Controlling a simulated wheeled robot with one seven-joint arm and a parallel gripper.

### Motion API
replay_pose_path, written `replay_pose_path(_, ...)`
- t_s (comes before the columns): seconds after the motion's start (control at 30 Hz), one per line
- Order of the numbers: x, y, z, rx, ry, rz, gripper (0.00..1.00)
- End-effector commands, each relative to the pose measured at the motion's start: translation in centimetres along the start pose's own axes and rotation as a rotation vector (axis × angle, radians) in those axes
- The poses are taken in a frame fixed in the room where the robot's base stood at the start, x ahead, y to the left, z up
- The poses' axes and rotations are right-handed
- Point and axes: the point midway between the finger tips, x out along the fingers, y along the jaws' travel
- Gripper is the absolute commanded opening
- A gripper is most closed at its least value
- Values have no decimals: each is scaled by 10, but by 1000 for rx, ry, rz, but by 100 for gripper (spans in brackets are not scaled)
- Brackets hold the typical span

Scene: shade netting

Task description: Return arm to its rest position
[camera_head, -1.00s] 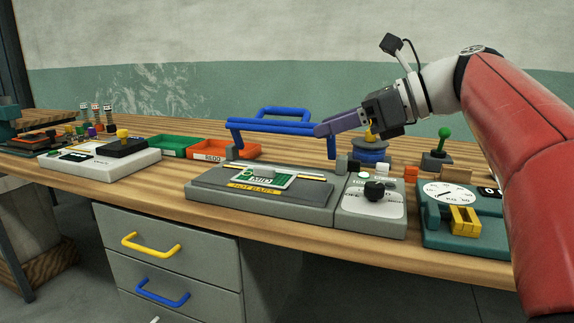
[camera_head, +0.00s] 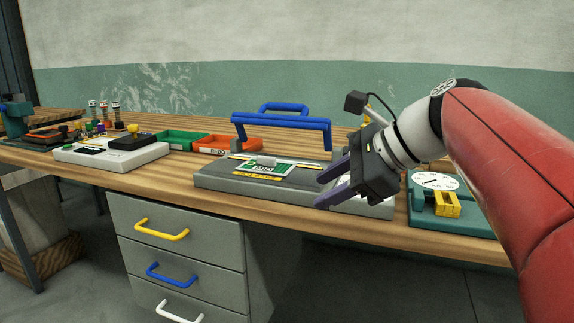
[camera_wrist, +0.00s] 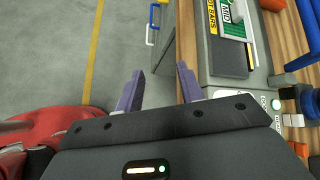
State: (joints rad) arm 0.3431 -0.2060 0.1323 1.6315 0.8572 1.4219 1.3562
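My gripper (camera_head: 328,182) has purple fingers and hangs at the front edge of the workbench, in front of the grey control box at the right of the hot-bars machine (camera_head: 225,178). In the wrist view its two fingers (camera_wrist: 159,90) are spread apart with nothing between them. Below them show the floor and the bench's front edge. My red arm comes in from the right. The arm and gripper hide much of the control box and what stands behind it.
A blue handle frame (camera_head: 285,122) stands over the hot-bars machine. A teal dial device (camera_head: 470,222) sits close at right. Green (camera_head: 172,145) and orange (camera_head: 212,150) trays lie to the left. Drawers with yellow (camera_head: 162,230) and blue handles are below. Floor in front is clear.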

Motion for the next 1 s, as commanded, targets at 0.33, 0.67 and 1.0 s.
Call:
replay_pose_path(0.33,27,131,-101,-850,423,188,38)
replay_pose_path(0.67,32,217,-187,-1615,598,533,38)
replay_pose_path(1.0,33,222,-193,-1676,603,566,38)
